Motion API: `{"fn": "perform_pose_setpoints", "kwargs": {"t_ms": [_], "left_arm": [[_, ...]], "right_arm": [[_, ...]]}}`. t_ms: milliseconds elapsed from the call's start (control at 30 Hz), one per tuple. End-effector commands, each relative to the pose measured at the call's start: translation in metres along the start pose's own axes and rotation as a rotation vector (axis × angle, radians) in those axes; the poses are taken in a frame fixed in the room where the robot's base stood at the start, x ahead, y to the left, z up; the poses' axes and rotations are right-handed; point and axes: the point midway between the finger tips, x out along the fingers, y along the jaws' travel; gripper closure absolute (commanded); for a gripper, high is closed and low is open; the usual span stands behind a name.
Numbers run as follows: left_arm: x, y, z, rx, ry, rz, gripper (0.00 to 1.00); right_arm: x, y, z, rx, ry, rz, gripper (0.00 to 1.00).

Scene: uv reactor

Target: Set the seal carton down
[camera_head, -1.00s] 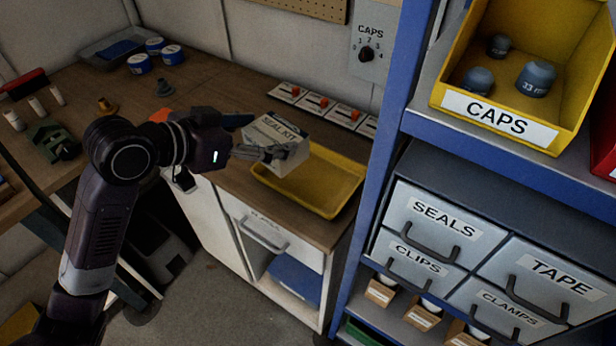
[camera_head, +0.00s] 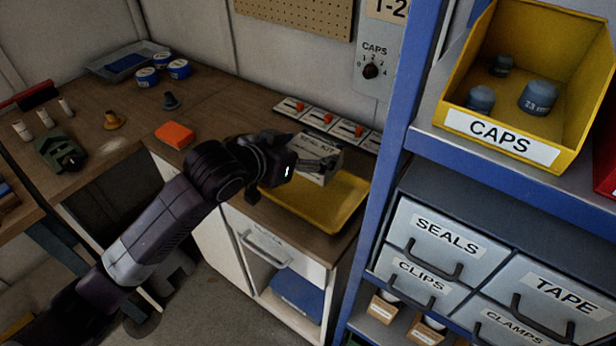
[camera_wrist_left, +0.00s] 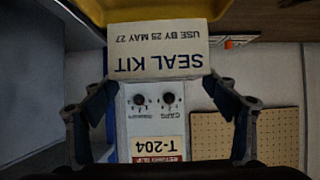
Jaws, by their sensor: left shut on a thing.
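The seal carton (camera_head: 320,149) is a pale box marked SEAL KIT. My left gripper (camera_head: 322,164) is shut on it and holds it over the back part of the yellow tray (camera_head: 318,216) on the wooden counter. Whether its underside touches the tray is hidden. In the left wrist view the carton (camera_wrist_left: 157,48) sits between the two fingers, its SEAL KIT and USE BY print upside down. The tray's bare front part shows in the head view. My right gripper is not in view.
A row of switch panels (camera_head: 327,121) lies behind the tray along the wall. An orange block (camera_head: 175,134) is on the counter to the left. The blue shelf post (camera_head: 385,170) stands close on the right, with a yellow CAPS bin (camera_head: 503,133) on the shelf.

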Motion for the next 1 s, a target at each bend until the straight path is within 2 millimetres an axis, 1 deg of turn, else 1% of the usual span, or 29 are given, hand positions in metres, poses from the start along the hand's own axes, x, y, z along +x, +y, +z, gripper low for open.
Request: {"fn": "perform_pose_setpoints", "kwargs": {"t_ms": [33, 133, 367, 500, 600, 1000], "left_arm": [[0.005, 0.0, 0.011, -0.002, -0.002, 0.001, 0.54], [0.015, 0.0, 0.028, -0.002, 0.0, 0.001, 0.54], [0.025, 0.0, 0.046, -0.001, 0.002, 0.0, 0.54], [0.036, 0.0, 0.066, -0.001, 0.0, 0.0, 0.54], [0.041, 0.0, 0.076, 0.0, 0.002, 0.001, 0.54], [0.044, 0.0, 0.081, 0.0, 0.004, 0.001, 0.54]], "right_arm": [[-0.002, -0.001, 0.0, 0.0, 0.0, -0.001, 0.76], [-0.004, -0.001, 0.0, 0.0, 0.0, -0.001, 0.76], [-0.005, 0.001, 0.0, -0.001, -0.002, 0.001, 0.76], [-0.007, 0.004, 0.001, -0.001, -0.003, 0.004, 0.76], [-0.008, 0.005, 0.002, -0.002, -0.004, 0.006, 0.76], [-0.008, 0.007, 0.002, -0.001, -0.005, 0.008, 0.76]]}}
